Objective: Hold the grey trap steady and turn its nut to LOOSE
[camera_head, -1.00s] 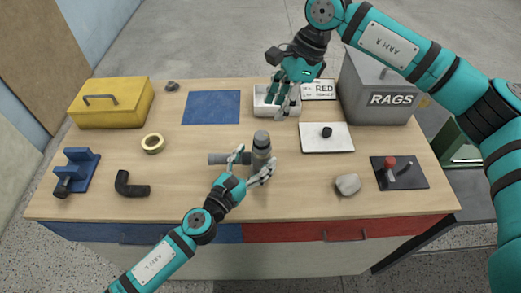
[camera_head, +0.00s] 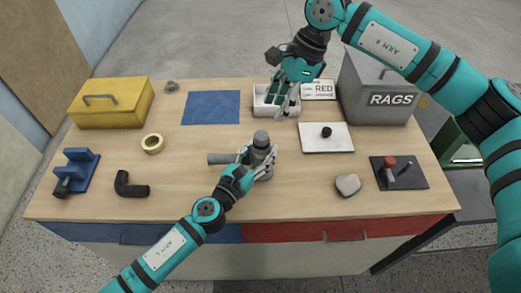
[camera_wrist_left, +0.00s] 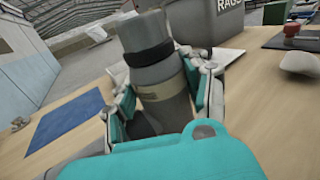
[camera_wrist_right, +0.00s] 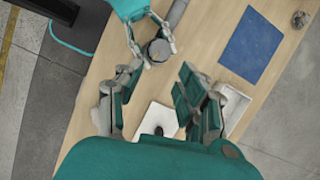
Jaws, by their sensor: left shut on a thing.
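The grey trap (camera_head: 261,138) stands upright on the bench, with a grey pipe (camera_head: 221,158) reaching out to its left. In the left wrist view the trap body (camera_wrist_left: 150,75) has a black band (camera_wrist_left: 148,52) near the top and a tan band (camera_wrist_left: 160,88) lower down. I cannot tell which part is the nut, and no LOOSE mark is readable. My left gripper (camera_head: 259,155) is shut on the trap's body, a finger on each side. My right gripper (camera_head: 287,98) is open and empty, hanging near the white tray; the right wrist view shows its fingers apart (camera_wrist_right: 160,80).
The white tray (camera_head: 262,104), a white board with a black knob (camera_head: 340,145) and a stone (camera_head: 348,183) lie near the trap. The RAGS bin (camera_head: 375,100) stands back right. A blue mat (camera_head: 211,107), tape ring (camera_head: 153,143) and black elbow (camera_head: 130,186) are left.

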